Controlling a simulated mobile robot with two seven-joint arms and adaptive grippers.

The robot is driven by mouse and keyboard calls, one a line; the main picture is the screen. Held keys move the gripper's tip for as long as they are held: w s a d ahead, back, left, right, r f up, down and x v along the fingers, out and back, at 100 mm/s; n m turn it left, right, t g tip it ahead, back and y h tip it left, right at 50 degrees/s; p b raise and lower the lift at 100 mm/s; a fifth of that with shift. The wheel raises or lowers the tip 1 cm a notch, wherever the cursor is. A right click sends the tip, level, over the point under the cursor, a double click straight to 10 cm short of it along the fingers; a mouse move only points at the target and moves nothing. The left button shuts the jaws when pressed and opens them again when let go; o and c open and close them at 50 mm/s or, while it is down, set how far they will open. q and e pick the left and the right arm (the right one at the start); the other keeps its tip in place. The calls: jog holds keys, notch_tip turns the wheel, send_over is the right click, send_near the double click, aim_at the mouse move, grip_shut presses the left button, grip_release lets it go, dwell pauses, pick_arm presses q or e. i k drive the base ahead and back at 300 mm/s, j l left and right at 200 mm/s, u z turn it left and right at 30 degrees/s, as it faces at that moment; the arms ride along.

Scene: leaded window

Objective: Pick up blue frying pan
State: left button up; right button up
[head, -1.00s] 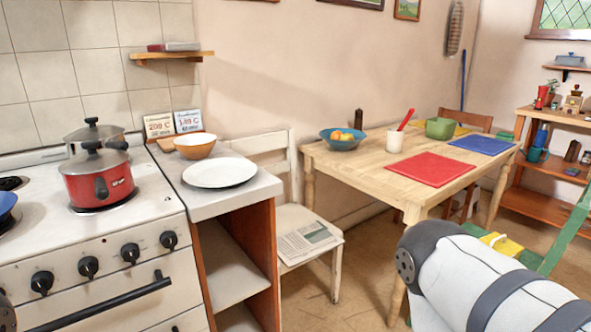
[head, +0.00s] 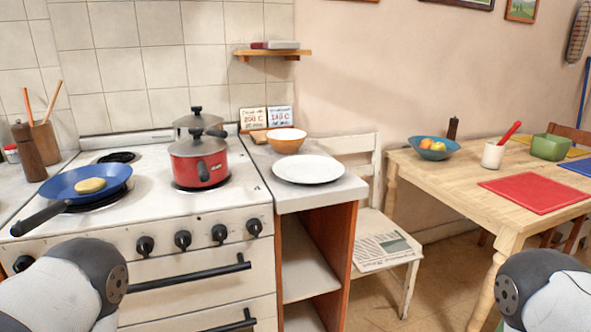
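The blue frying pan (head: 62,184) sits on the front left burner of the white stove (head: 150,207). Its black handle (head: 40,219) points toward the front left, over the stove's front edge. A round tan patty or pancake (head: 90,185) lies in the pan. Parts of my two arms show at the bottom left and bottom right, but neither gripper is in the picture.
A red pot (head: 198,163) and a grey pot behind it stand right of the pan. A pepper mill (head: 28,152) and a utensil holder (head: 46,142) stand left. A white plate (head: 308,169) lies on the side counter. A chair (head: 375,220) and wooden table (head: 450,180) stand further right.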

aim_at(118, 172)
jog(key=u, duration=1.3)
jog(key=i, duration=0.15)
